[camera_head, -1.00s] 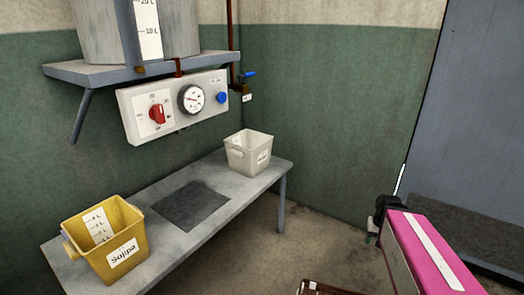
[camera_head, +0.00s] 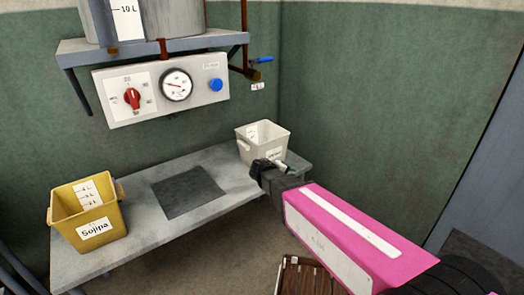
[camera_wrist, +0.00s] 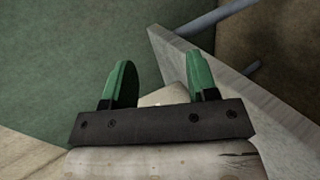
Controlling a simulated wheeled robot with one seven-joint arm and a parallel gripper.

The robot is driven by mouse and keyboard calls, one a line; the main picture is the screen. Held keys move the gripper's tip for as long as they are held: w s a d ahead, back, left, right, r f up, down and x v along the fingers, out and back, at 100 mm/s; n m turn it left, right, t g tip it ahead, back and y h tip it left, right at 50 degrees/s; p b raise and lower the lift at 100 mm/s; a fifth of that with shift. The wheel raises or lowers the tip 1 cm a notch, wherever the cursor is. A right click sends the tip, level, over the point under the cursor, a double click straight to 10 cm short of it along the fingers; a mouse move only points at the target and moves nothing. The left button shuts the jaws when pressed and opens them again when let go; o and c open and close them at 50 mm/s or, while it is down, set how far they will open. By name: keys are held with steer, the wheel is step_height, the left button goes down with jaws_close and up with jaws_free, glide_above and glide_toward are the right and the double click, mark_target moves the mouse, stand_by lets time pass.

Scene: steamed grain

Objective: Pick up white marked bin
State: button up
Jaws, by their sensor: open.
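The white marked bin (camera_head: 250,130) stands upright at the right end of the grey table (camera_head: 130,240). It has a label on its inner wall, and its front label is partly covered by my arm. My gripper (camera_head: 284,167) is at the bin's front right side, close to its wall; I cannot tell whether it touches. In the wrist view my gripper (camera_wrist: 162,80) has its two green fingers apart, with a pale surface, apparently the bin (camera_wrist: 172,97), showing between and below them. Nothing is clearly held.
A yellow bin (camera_head: 88,215) labelled Sojipa stands at the table's left end. A dark square (camera_head: 187,192) lies on the table between the bins. A control panel (camera_head: 160,90) and a shelf (camera_head: 145,45) are on the wall above. A brown slatted object (camera_head: 310,278) is on the floor.

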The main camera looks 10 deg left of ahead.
steer(key=s+a+r+n+t, duration=0.1)
steer(key=a+r+n+t, duration=0.25)
steer(key=a, duration=1.05)
steer(key=n+t+y, duration=0.2)
steer(key=t+y, duration=0.1)
steer(key=t, duration=0.2)
glide_toward(243, 147)
steer(key=x, duration=0.9)
steer(key=shift+w+f, duration=0.1)
steer(key=shift+w, duration=0.2)
steer(key=shift+c, duration=0.3)
steer(key=shift+d, duration=0.1)
jaws_close()
